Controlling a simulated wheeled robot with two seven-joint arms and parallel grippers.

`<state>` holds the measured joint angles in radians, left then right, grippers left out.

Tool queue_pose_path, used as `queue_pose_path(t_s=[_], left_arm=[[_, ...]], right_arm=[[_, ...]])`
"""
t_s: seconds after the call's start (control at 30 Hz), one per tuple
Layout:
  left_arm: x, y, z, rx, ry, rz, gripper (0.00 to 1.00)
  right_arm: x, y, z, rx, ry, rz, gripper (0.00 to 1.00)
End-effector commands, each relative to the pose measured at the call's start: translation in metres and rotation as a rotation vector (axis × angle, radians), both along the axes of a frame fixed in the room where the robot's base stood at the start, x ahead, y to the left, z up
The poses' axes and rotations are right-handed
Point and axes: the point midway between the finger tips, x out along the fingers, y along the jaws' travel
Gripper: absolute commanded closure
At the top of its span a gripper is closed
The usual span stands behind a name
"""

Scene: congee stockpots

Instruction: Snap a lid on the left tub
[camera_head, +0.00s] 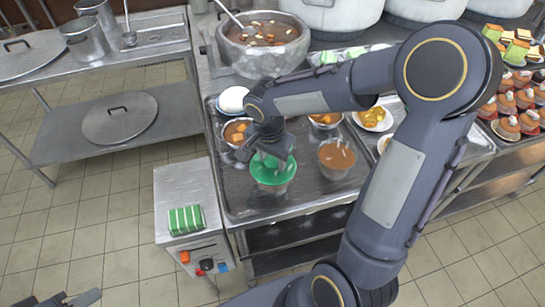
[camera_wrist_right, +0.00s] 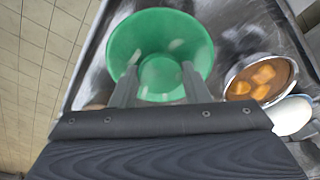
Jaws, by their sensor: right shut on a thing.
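My right gripper (camera_head: 268,152) is shut on a green funnel (camera_head: 285,174). In the right wrist view its two fingers (camera_wrist_right: 160,78) reach into the funnel's green cone (camera_wrist_right: 205,45). The funnel is over the left tub (camera_head: 274,191), a clear tub standing on the steel counter; whether it rests on the rim I cannot tell. The funnel and gripper hide what is in this tub. The right tub (camera_head: 337,160) is filled with brown congee and has no lid on. White round pieces, perhaps lids (camera_head: 232,100), lie at the tray's back left. My left gripper (camera_head: 78,300) is partly cut off at bottom left.
A bowl with orange chunks (camera_head: 238,131) stands behind the left tub; it also shows in the wrist view (camera_wrist_right: 262,80). A large stockpot (camera_head: 263,50) with a ladle is at the back. A control box (camera_head: 185,190) bears a green striped packet (camera_head: 186,220). Cakes crowd the right.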

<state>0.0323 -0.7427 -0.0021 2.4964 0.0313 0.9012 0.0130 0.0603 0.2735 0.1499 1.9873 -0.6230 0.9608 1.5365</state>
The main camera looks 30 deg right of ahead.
Motion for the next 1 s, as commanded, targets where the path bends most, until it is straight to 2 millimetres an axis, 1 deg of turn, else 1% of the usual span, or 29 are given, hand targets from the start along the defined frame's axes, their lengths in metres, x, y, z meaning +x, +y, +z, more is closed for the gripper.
queue_pose_path(t_s=[0.57, 0.93, 0.97, 1.0], left_arm=[[0.0000, 0.0000, -0.0053, 0.000, 0.000, 0.000, 0.64], [0.0000, 0.0000, -0.0050, 0.000, 0.000, 0.000, 0.64], [0.0000, 0.0000, -0.0050, 0.000, 0.000, 0.000, 0.64], [0.0000, 0.0000, -0.0050, 0.000, 0.000, 0.000, 0.64]], right_arm=[[-0.0001, -0.0001, -0.0012, 0.000, 0.000, -0.001, 0.80], [-0.0001, -0.0002, -0.0007, 0.000, 0.000, 0.000, 0.80], [-0.0001, -0.0002, -0.0007, 0.000, 0.000, 0.000, 0.56], [-0.0001, -0.0002, -0.0007, 0.000, 0.000, 0.000, 0.51]])
